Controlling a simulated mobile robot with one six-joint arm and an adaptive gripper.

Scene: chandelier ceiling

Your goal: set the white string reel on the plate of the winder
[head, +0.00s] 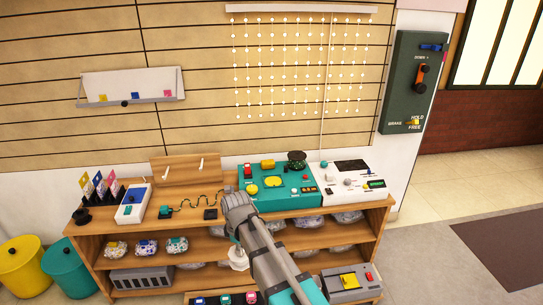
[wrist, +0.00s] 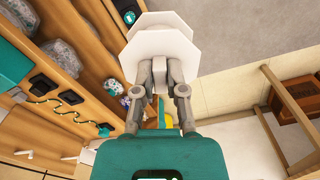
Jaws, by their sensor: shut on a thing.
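The white string reel (wrist: 160,40) has two wide many-sided flanges. In the wrist view my gripper (wrist: 161,80) is shut on it, with a finger on either side. In the head view the reel (head: 238,260) hangs below my wrist, in front of the middle of the wooden shelf unit and lower than its top. My arm partly hides it. A teal machine (head: 280,190) on the top has a dark round plate-like part (head: 297,157) at its back right, up and right of my gripper (head: 234,240). I cannot tell for sure that this is the winder's plate.
A white control box (head: 350,183) stands right of the teal machine. Yellow and teal bins (head: 22,265) stand left.

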